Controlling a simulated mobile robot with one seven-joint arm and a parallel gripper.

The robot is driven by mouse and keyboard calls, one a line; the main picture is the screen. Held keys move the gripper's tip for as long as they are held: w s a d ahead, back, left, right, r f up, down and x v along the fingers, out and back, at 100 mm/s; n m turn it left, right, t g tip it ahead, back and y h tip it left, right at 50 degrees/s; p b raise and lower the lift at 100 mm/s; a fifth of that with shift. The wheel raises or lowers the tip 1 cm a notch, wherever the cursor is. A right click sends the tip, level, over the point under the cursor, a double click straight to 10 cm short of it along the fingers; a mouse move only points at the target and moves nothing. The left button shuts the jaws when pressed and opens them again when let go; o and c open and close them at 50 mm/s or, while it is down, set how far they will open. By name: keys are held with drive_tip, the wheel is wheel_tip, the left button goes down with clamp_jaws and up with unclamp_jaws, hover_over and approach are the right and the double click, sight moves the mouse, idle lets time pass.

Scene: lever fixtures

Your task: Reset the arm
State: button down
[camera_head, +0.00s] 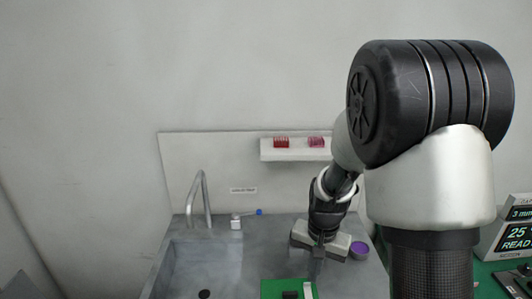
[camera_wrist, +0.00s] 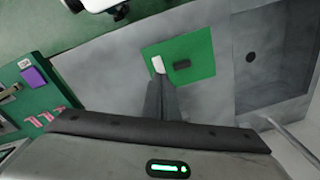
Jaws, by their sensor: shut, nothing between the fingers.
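My gripper (camera_wrist: 161,84) is shut and empty in the wrist view, its two fingers together. Its fingertips overlap the near edge of a green mat in the picture, close to a white block. In the head view my gripper (camera_head: 316,262) hangs over the grey counter, and my arm takes up much of the right side. The green mat (camera_wrist: 204,57) lies on the counter and bears the white block (camera_wrist: 158,64) and a black piece (camera_wrist: 182,65). The mat (camera_head: 270,290) also shows at the bottom of the head view, partly cut off.
A sink (camera_wrist: 290,70) with a grey faucet (camera_head: 199,195) is beside the mat. A purple round thing (camera_head: 359,248) sits right of my gripper. A shelf (camera_head: 290,156) with red racks hangs on the back wall.

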drive_tip(key=s+r+n+t, duration=0.1)
drive_tip(key=s+r, duration=0.3)
drive_tip(key=r, duration=0.4)
drive_tip(key=s+r+n+t, duration=0.2)
drive_tip(key=s+r, duration=0.1)
drive_tip(key=r, duration=0.5)
drive_tip(key=s+r+n+t, duration=0.2)
drive_tip(key=s+r, duration=0.5)
drive_tip(key=s, duration=0.3)
drive_tip(key=shift+s+d, duration=0.15)
drive_tip(key=shift+d, duration=0.05)
